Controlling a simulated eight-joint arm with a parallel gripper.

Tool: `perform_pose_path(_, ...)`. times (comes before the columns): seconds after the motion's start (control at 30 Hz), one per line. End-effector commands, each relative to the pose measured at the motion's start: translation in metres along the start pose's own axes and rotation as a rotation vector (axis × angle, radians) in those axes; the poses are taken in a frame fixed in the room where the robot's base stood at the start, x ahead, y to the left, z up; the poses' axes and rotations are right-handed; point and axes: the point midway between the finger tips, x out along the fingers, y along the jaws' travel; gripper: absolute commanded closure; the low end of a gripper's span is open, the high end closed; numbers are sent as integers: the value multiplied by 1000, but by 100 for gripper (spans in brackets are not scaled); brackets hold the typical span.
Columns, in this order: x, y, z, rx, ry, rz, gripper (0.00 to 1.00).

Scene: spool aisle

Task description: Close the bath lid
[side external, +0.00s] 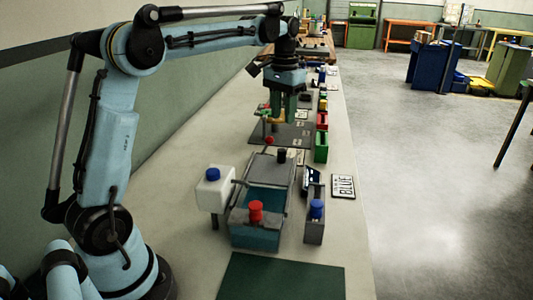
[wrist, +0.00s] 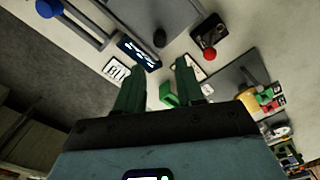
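The bath (side external: 255,238) is a teal and grey box on the bench in the side view. Its lid (side external: 268,172) is a grey panel at the bath's far part, with a black knob (side external: 281,154) at its far end. Teal shows in front of the panel; I cannot tell the lid's exact tilt. In the wrist view the grey panel (wrist: 168,12) and its dark knob (wrist: 159,38) are at the top. My gripper (side external: 290,107) points down beyond the bath, apart from the lid. Its green fingers, also in the wrist view (wrist: 158,82), are spread with nothing between them.
A white bottle (side external: 213,190) with a blue cap stands left of the bath. A grey holder (side external: 314,232) with a blue-topped item stands right. A red knob (side external: 256,208) sits at the bath's near end. Red and green boxes (side external: 321,147) line the right edge. A green mat (side external: 280,278) lies in front.

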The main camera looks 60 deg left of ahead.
Motion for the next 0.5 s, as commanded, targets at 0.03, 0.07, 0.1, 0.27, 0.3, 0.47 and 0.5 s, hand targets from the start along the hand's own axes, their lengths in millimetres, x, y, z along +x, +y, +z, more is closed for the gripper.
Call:
perform_pose_path(0.03,2,0,0,0,-2,0,62)
perform_pose_path(0.07,4,0,0,0,-2,0,62)
perform_pose_path(0.1,8,0,0,0,-2,0,62)
perform_pose_path(0.27,28,0,0,0,-1,0,62)
perform_pose_path(0.3,35,0,0,0,0,0,62)
perform_pose_path(0.47,62,0,0,0,0,0,62)
perform_pose_path(0.5,69,0,0,0,0,0,62)
